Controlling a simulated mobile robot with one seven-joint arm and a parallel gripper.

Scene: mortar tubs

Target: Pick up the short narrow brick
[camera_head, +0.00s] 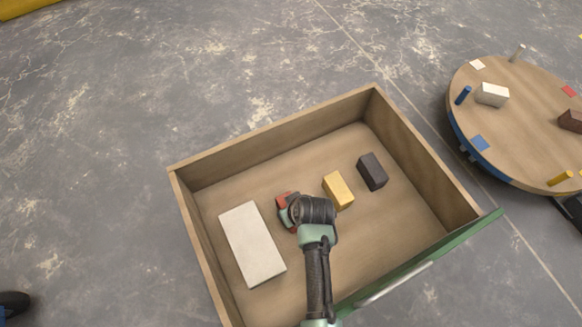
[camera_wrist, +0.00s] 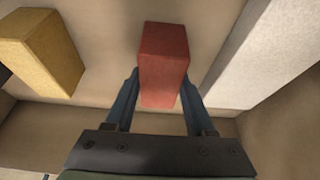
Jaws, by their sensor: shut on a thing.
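A small red brick (camera_wrist: 163,62) is between the two fingers of my gripper (camera_wrist: 158,92) in the wrist view. The fingers are shut on its sides. In the head view the red brick (camera_head: 283,205) shows only in part, beside my gripper (camera_head: 290,212), as my wrist hides the rest. A yellow brick (camera_head: 338,190) and a dark brick (camera_head: 372,171) lie to its right in the wooden drawer (camera_head: 272,133). A large white block (camera_head: 252,244) lies to its left. I cannot tell whether the red brick touches the drawer floor.
The drawer walls rise around the bricks, with a green front (camera_head: 430,262) at the lower right. A round table (camera_head: 530,125) with several small blocks and pegs stands at the right. The grey floor around is mostly clear.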

